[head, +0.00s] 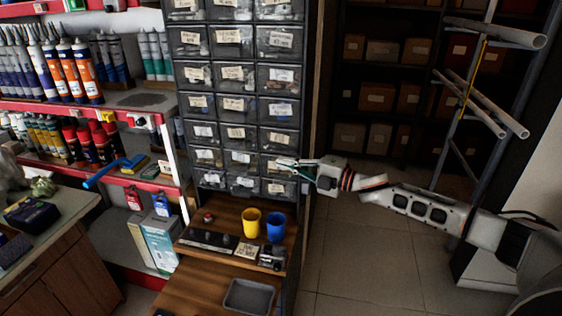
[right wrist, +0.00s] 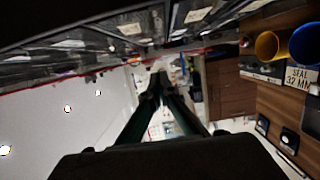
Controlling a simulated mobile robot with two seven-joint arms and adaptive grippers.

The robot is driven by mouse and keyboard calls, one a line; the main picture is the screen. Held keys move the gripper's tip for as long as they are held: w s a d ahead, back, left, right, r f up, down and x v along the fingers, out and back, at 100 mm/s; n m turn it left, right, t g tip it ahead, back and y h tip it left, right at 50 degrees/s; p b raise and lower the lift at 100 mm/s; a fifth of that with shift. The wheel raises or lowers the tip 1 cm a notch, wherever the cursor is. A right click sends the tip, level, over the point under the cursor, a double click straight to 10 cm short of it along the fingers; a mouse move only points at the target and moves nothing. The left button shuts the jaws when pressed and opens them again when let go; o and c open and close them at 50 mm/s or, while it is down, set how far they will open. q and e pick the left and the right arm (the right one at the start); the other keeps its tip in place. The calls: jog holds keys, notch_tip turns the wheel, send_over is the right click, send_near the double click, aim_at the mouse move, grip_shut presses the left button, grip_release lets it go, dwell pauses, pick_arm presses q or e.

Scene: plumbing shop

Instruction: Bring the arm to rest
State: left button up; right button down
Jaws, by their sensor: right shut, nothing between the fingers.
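My right arm (head: 425,207) reaches in from the right in the head view. Its gripper (head: 279,163) is in front of the lower right drawers of the drawer cabinet (head: 238,103), pointing left. In the right wrist view the gripper's fingers (right wrist: 160,88) come together at the tips. The gripper is shut and holds nothing. Whether it touches a drawer front, I cannot tell. My left gripper is not in view.
Below the gripper, a wooden shelf holds a yellow cup (head: 249,223), a blue cup (head: 275,227) and a label card (head: 246,250). A grey tray (head: 249,297) lies lower. Open tiled floor (head: 370,270) lies below my arm.

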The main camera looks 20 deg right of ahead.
jog(key=v, duration=0.8)
jog(key=shift+w+d+f+b, duration=0.2)
jog(key=shift+d+f+b, duration=0.15)
jog(key=shift+b, duration=0.1)
jog(key=s+a+f+m+h, duration=0.1)
jog(key=s+a+f+m, duration=0.3)
jog(key=f, duration=0.2)
jog(key=s+a+f+m+t+h, duration=0.1)
jog(key=s+a+f+m, duration=0.25)
jog(key=f, duration=0.35)
jog(key=s+a+f+m+h, duration=0.1)
jog(key=s+a+f+m, duration=0.25)
jog(key=a+f, duration=0.2)
jog(key=s+f+m+g+h, duration=0.3)
jog(key=s+f+m+h, duration=0.3)
jog(key=s+f+m, duration=0.5)
jog(key=s+f, duration=0.5)
jog(key=s, duration=0.4)
jog(key=shift+d+f+g, duration=0.15)
jog(key=shift+d+g, duration=0.05)
jog(key=shift+g, duration=0.2)
jog(key=shift+a, duration=0.2)
